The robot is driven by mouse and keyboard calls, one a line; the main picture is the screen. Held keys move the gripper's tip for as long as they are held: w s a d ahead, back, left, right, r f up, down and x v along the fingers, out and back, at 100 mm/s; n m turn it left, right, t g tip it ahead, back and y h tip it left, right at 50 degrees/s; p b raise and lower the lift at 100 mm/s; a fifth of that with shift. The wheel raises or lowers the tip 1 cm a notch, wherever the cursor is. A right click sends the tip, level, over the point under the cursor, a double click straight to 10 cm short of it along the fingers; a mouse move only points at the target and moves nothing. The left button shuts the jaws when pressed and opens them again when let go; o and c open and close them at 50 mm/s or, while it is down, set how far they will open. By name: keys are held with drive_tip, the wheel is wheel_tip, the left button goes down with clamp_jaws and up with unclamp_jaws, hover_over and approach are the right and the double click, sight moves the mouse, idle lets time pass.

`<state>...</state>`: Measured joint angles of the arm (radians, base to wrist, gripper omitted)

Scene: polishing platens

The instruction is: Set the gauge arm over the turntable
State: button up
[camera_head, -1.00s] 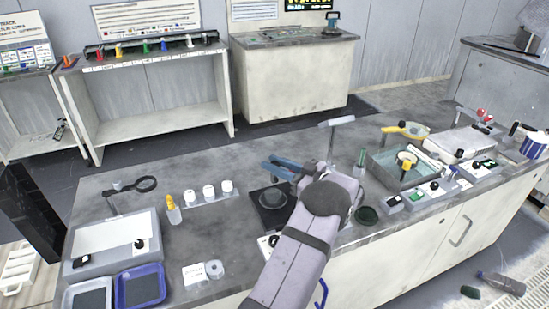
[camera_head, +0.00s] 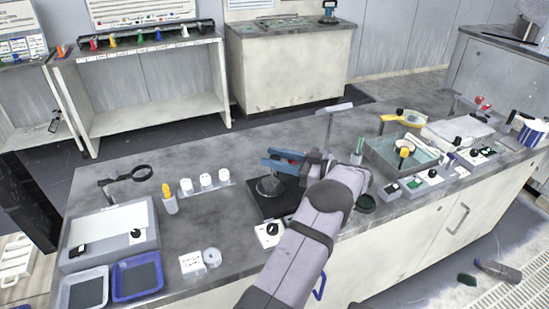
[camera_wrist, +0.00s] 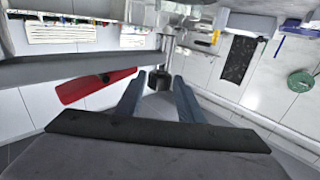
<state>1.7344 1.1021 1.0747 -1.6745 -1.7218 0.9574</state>
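The turntable (camera_head: 262,206) is a dark square base with a round platen on the bench, partly hidden behind my arm. My gripper (camera_head: 270,161) hovers above it with its blue fingers pointing left. In the wrist view the fingers (camera_wrist: 160,85) are apart, with a dark block (camera_wrist: 160,79) on a thin post showing between or beyond their tips; no contact can be made out. A grey bar on a post (camera_head: 334,108) stands behind my gripper and may be the gauge arm; I cannot tell for sure. A red flat piece (camera_wrist: 97,86) lies left of the fingers in the wrist view.
To the right are a green bottle (camera_head: 358,152), a grey basin (camera_head: 385,160) and control boxes (camera_head: 430,178). Bare bench lies behind the bottles.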

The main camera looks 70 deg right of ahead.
sight(299, 163)
drive_tip(key=shift+o, duration=0.3)
drive_tip(key=s+b, duration=0.1)
drive_tip(key=s, duration=0.6)
drive_tip(key=shift+s+d, duration=0.1)
drive_tip(key=shift+s, duration=0.1)
